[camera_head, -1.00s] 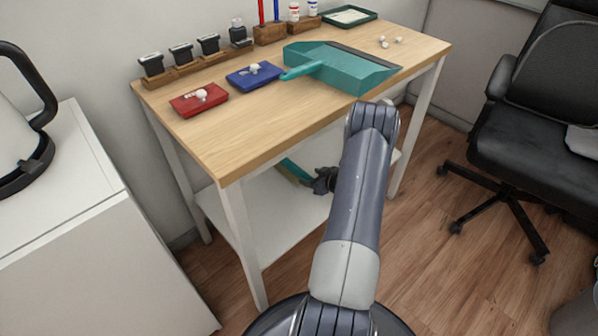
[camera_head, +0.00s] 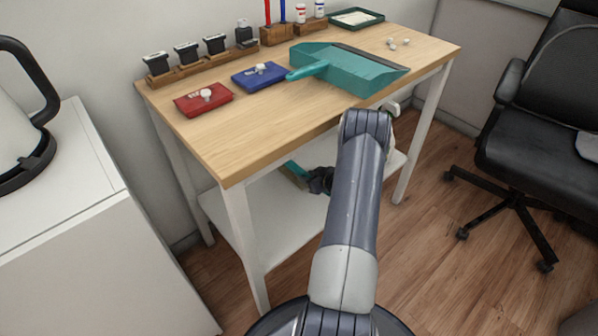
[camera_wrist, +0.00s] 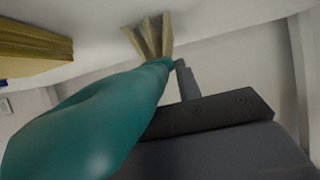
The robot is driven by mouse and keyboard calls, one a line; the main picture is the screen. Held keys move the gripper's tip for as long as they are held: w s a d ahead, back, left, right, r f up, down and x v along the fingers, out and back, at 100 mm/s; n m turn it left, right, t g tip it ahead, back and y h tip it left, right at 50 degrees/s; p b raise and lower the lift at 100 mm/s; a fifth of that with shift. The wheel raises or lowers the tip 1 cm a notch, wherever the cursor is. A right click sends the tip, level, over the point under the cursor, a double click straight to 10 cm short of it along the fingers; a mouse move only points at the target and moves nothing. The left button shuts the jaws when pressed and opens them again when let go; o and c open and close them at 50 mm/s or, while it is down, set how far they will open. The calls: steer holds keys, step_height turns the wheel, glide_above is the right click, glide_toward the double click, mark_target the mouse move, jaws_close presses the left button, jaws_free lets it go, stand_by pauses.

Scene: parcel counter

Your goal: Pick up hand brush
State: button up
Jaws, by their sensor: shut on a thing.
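The hand brush (camera_head: 297,170) shows in the head view below the tabletop, above the table's lower shelf. It has a teal handle and pale bristles. My gripper (camera_head: 319,181) is at its right end and is shut on it. My arm hides part of this area. In the wrist view the brush's teal handle (camera_wrist: 90,125) fills the lower left, close to the camera, with tan bristles (camera_wrist: 150,37) beyond it. A dark finger of my gripper lies against the handle there. I cannot tell whether the brush touches the shelf.
The wooden tabletop (camera_head: 240,146) is above my gripper, and the white lower shelf (camera_head: 270,225) is beneath it. A teal dustpan (camera_head: 345,72), a red pouch (camera_head: 190,106) and a blue pouch (camera_head: 248,80) lie on top. A black chair (camera_head: 530,140) stands at right.

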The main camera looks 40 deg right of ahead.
steer(key=c, duration=0.3)
steer(key=shift+r, duration=0.15)
